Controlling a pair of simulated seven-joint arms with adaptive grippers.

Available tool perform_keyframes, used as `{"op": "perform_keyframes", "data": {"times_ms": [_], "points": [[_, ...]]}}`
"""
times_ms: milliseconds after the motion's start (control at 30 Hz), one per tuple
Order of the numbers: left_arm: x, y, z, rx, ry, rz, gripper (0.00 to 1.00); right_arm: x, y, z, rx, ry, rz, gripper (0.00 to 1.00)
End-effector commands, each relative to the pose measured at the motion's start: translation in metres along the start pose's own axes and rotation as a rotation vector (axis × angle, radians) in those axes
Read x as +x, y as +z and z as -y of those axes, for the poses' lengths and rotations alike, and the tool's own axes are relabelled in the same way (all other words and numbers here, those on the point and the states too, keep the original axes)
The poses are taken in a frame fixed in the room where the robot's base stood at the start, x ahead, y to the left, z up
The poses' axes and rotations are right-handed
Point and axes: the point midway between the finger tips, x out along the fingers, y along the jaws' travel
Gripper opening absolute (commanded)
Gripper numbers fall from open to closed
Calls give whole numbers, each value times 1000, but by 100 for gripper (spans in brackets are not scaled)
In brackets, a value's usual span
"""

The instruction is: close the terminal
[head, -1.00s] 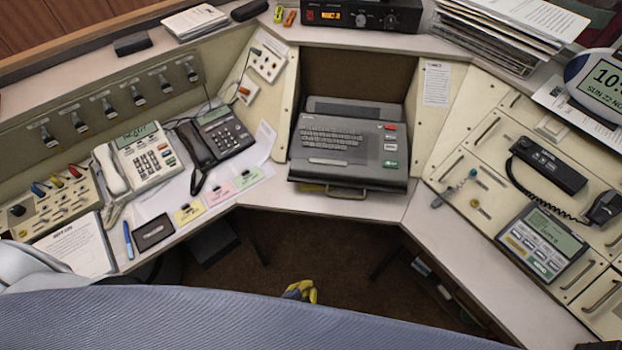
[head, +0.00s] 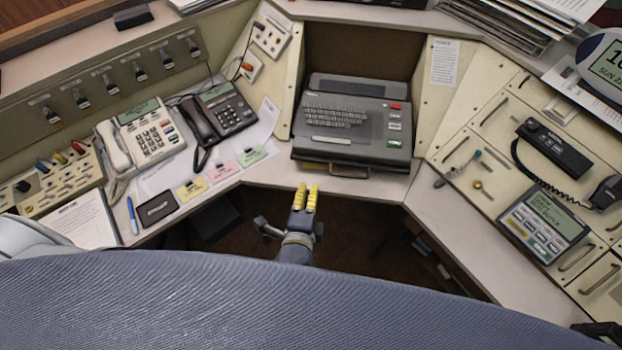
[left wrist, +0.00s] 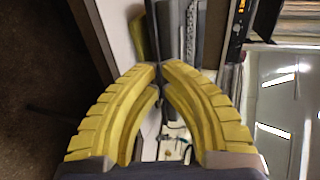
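The terminal (head: 345,147) is a dark grey unit with a keyboard and red, white and green keys. It sits in the recess at the middle of the console, with its front part out at the desk's front edge. A handle (head: 345,171) shows low on its front. My left gripper (head: 306,188) is just below and in front of the terminal, left of the handle, and appears apart from it. Its yellow fingers meet at the tips in the left wrist view (left wrist: 163,68), with nothing seen between them. My right gripper's fingers do not show.
Two desk phones (head: 150,135) (head: 219,113) stand on the left. Colored note cards (head: 222,171) lie near the left front edge. A black handset (head: 551,156) and a small screen panel (head: 544,225) are on the right. The floor space before the terminal is open.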

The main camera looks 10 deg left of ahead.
Motion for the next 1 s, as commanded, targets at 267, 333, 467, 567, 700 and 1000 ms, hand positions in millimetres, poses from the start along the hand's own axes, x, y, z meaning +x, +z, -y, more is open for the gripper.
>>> {"op": "perform_keyframes", "data": {"times_ms": [267,333,467,567,700,1000], "points": [[47,0,1,0,-3,0,0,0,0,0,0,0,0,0],[60,0,1,-1,-2,0,0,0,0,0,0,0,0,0],[82,0,0,0,-1,0,0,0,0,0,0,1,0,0],[96,0,2,-2,-2,-1,0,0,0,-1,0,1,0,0],[110,0,7,-2,-1,-1,0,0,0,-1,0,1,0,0],[126,0,11,-3,1,-1,0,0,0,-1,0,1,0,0]]}}
